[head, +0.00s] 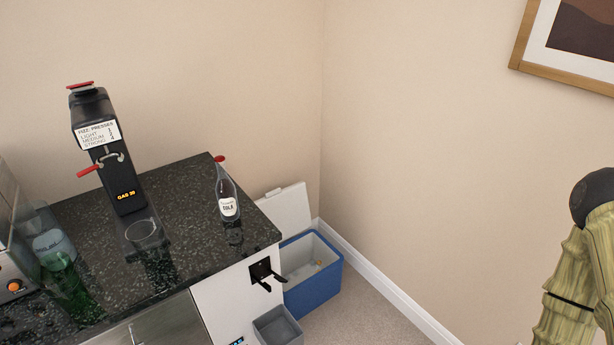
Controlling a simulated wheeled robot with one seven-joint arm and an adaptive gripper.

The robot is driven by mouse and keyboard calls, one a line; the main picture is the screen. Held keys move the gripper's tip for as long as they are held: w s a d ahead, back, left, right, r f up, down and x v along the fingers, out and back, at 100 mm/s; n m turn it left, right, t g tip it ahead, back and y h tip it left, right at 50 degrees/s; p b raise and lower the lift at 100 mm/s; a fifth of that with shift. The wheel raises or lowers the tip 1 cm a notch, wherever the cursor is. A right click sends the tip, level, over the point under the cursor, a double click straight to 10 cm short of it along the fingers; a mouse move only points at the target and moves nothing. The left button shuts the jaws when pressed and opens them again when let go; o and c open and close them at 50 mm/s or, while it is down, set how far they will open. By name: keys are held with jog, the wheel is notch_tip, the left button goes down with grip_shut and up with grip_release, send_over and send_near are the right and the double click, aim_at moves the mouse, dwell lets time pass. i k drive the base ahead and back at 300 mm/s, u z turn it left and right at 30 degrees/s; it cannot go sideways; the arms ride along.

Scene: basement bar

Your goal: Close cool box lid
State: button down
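The cool box (315,290) stands on the floor in the corner, beside the right end of the bar counter. It has a blue outside and a pale inside, and its top is open. Its white lid (288,208) stands raised at the back, tilted up near the wall. The counter hides part of the lid and the left side of the box. A small pale item shows inside the box, too small to name. My gripper is not in view.
The dark speckled counter (190,190) bears a cola bottle (227,195), a black drinks dispenser (105,150) and glassware. A black two-pronged fitting (265,274) juts from its white end panel, above a grey bin (278,326). Carpet (365,320) is clear to the box's right.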

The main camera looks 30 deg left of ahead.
aim_at(288, 209)
jog(key=u, duration=0.15)
jog(key=i, duration=1.05)
jog(key=u, duration=1.35)
jog(key=i, duration=0.65)
jog(key=u, duration=0.65)
